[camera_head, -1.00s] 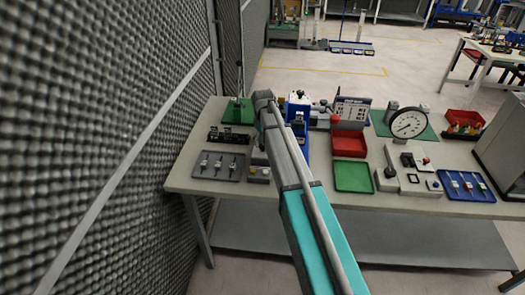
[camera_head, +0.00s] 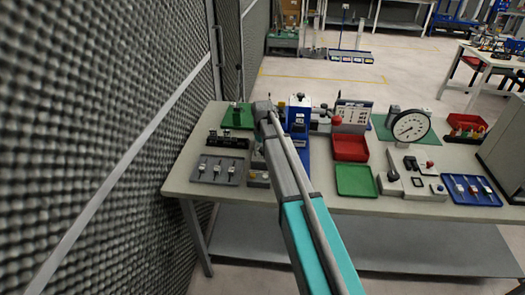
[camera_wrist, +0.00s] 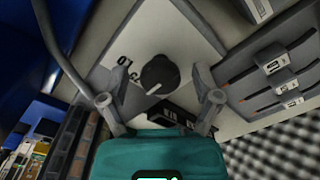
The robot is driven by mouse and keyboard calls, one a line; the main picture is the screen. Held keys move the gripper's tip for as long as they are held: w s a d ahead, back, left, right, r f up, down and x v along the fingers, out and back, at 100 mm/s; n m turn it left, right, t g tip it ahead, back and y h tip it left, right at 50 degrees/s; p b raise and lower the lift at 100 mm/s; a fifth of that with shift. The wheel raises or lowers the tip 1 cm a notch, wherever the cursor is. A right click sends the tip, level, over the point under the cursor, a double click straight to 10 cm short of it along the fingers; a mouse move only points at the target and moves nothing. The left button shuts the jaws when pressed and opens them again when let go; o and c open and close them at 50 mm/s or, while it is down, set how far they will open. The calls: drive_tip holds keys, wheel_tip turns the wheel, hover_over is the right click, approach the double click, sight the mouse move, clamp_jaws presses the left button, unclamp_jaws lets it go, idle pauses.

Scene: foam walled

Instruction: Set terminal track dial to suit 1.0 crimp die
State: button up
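The dial is a round black knob (camera_wrist: 160,74) on a pale panel (camera_wrist: 172,32) in the wrist view. A short white mark shows on its lower left part. Dark printed characters stand on the panel left of the knob, partly hidden, and I cannot read them fully. My gripper (camera_wrist: 160,99) is open, with one finger at the lower left of the knob and one at the lower right, both apart from it. In the head view my arm hides the gripper and the knob. The blue press (camera_head: 299,118) stands on the bench there. I cannot identify the 1.0 die.
A grey tray (camera_head: 217,169) with several small parts lies at the left of the bench (camera_head: 324,202). Red (camera_head: 350,148) and green (camera_head: 356,181) trays and a dial gauge (camera_head: 411,126) stand to the right. A foam wall (camera_head: 90,130) rises at the left.

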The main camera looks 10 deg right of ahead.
clamp_jaws()
drive_tip(key=shift+m, duration=0.4)
drive_tip(key=m, duration=0.8)
idle(0.3)
idle(0.4)
drive_tip(key=shift+o, duration=0.5)
unclamp_jaws()
